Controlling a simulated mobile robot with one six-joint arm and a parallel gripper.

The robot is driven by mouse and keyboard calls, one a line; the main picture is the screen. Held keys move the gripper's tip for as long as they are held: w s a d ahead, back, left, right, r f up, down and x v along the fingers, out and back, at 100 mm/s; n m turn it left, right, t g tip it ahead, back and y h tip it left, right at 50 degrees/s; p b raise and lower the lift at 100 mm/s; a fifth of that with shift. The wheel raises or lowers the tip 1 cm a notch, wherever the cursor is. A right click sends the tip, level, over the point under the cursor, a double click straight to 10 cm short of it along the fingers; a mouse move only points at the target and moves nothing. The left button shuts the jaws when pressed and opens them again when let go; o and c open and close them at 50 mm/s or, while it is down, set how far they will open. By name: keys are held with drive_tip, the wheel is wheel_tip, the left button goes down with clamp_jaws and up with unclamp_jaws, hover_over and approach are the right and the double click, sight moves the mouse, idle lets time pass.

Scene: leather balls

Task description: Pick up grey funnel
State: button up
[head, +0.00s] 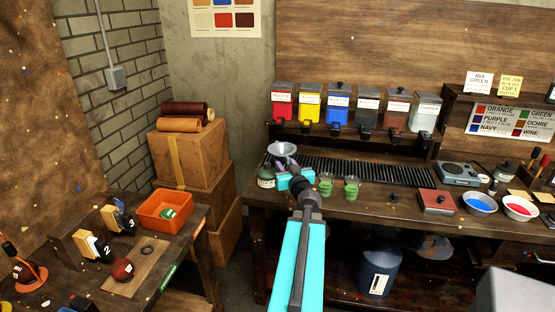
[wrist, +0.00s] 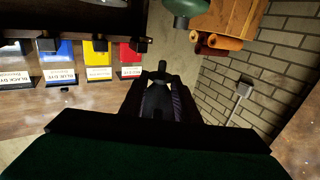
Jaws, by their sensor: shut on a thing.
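The grey funnel (head: 282,148) shows its wide bowl in the head view, at the left end of the dark slatted rack on the bench. My gripper (head: 284,164) is right at the funnel, just below its bowl, and is shut on it. The funnel's lower part is hidden by the gripper. A dark green jar (head: 266,177) stands just left of and below the gripper. In the wrist view my gripper (wrist: 158,85) shows as dark, purplish fingers close together.
Several dye bins (head: 338,108) line the shelf behind. Two green cups (head: 351,188) stand right of my gripper. A red box (head: 438,201), a scale (head: 459,173) and paint bowls (head: 480,203) are further right. An orange tray (head: 166,207) sits on the left table, near stacked cartons (head: 188,152).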

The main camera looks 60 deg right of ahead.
sight(288, 163)
drive_tip(key=s+p, duration=0.1)
drive_tip(key=p, duration=0.1)
drive_tip(key=s+a+p, duration=0.1)
drive_tip(key=p, duration=0.2)
drive_tip(key=shift+s+a+r+p, duration=0.1)
drive_tip(key=shift+s+r+p, duration=0.15)
drive_tip(key=shift+r+p, duration=0.15)
drive_tip(key=shift+s+p, duration=0.1)
drive_tip(key=shift+p, duration=0.3)
drive_tip(key=s+p, duration=0.1)
drive_tip(key=p, duration=0.3)
drive_tip(key=shift+s+a+p, duration=0.1)
drive_tip(key=shift+a+p, duration=0.3)
drive_tip(key=shift+s+a+f+p, duration=0.15)
drive_tip(key=shift+s+p, duration=0.15)
drive_tip(key=shift+p, duration=0.45)
